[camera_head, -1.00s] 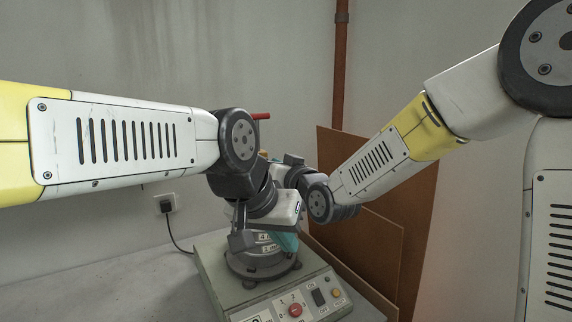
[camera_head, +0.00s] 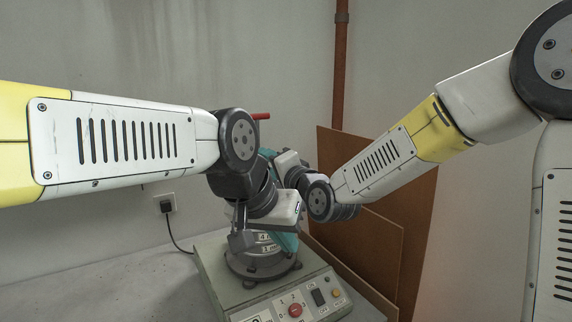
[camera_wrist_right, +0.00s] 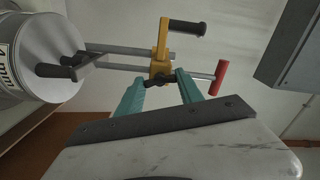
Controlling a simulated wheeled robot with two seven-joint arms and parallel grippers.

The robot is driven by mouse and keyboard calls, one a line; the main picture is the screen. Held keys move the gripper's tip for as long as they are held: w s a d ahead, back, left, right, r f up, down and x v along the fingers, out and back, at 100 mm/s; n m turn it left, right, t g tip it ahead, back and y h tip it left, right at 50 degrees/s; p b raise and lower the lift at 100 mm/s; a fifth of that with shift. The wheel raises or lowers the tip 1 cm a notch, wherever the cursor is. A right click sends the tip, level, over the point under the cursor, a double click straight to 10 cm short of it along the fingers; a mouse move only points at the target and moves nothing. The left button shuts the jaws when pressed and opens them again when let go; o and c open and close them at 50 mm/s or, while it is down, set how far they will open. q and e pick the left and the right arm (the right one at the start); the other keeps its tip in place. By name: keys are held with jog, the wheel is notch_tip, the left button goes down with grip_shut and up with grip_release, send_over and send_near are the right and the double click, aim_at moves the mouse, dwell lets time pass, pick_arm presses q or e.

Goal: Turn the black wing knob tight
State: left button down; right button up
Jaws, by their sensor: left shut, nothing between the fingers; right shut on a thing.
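The black wing knob (camera_wrist_right: 159,81) shows in the right wrist view, on a yellow clamp block (camera_wrist_right: 160,65). My right gripper (camera_wrist_right: 160,78) has its teal fingers on either side of the knob and is shut on it. In the head view the knob is hidden, and part of my right gripper (camera_head: 270,154) shows behind my left wrist. My left gripper (camera_head: 285,241) is shut and empty in front of the machine's round grey base (camera_head: 258,266), partly hidden by its own wrist.
The yellow block carries a black-gripped handle (camera_wrist_right: 186,27). A red handle (camera_wrist_right: 219,78) is beside it, on a rod. A light grey drum (camera_wrist_right: 25,50) is at upper left. The control panel (camera_head: 262,311) has a red knob (camera_head: 295,310). Brown boards (camera_head: 370,245) lean at right; bench at left is clear.

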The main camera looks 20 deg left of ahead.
jog(key=shift+m, duration=1.9)
jog(key=o, duration=1.4)
